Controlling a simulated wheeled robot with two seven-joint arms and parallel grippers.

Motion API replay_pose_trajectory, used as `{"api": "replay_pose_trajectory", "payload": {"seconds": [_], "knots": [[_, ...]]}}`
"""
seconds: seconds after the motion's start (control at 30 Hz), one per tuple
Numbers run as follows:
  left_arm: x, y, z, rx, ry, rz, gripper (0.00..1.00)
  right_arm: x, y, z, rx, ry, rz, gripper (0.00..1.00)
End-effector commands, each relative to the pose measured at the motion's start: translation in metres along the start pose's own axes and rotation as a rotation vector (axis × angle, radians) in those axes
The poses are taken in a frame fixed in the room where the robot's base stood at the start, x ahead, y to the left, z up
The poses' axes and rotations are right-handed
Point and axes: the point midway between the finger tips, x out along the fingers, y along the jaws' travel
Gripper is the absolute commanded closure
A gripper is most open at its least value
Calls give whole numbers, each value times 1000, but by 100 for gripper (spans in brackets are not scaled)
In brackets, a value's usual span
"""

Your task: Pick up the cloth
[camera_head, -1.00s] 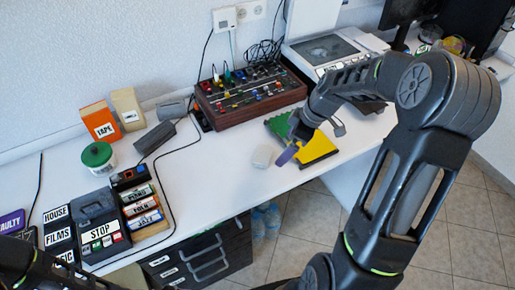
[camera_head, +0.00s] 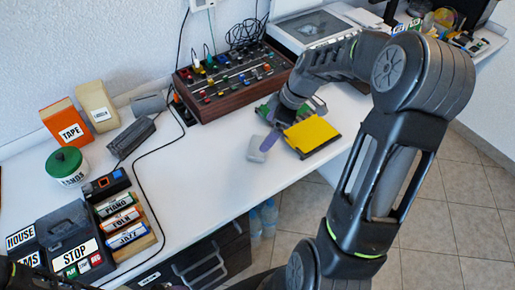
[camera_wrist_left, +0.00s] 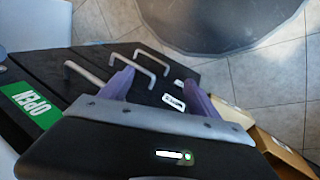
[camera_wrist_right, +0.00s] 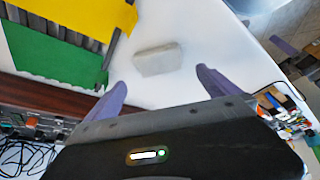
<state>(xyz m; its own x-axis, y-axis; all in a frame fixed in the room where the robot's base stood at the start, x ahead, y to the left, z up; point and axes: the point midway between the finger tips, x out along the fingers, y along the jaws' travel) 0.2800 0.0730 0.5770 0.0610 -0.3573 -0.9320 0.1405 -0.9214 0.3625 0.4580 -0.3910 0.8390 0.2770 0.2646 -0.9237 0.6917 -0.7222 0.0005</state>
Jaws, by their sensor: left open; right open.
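A small pale grey, block-like item, which I take to be the cloth (camera_head: 255,151), lies on the white table near its front edge. It also shows in the right wrist view (camera_wrist_right: 157,60), just beyond the fingertips. My right gripper (camera_head: 273,127) is above the table behind and beside the cloth. One purple finger overlaps the cloth's edge in the head view. In the right wrist view the right gripper (camera_wrist_right: 161,80) is open and empty, its fingers spread wider than the cloth. My left gripper (camera_wrist_left: 157,88) is open and empty, in front of the dark drawers.
A yellow and green slatted holder (camera_head: 312,134) stands close to the right of the cloth. A wooden-sided mixer (camera_head: 232,82) is behind. A cable (camera_head: 150,150) and several labelled boxes (camera_head: 120,217) lie left. The dark drawer unit (camera_head: 205,255) is under the table.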

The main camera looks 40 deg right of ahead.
Motion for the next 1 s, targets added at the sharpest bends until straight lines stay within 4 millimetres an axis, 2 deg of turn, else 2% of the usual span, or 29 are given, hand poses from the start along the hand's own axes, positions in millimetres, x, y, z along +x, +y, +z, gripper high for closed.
{"api": "replay_pose_trajectory", "payload": {"seconds": [0.13,0.37,0.73,1.0], "knots": [[-1,0,0,0,0,0,29,4,0,0,0,0,-1,0],[-2,1,0,0,0,0,29,26,-1,0,1,0,-2,0],[-3,1,0,0,0,0,29,30,0,0,1,0,-2,0],[-11,4,0,0,-1,0,29,67,0,2,1,0,-4,0]]}}
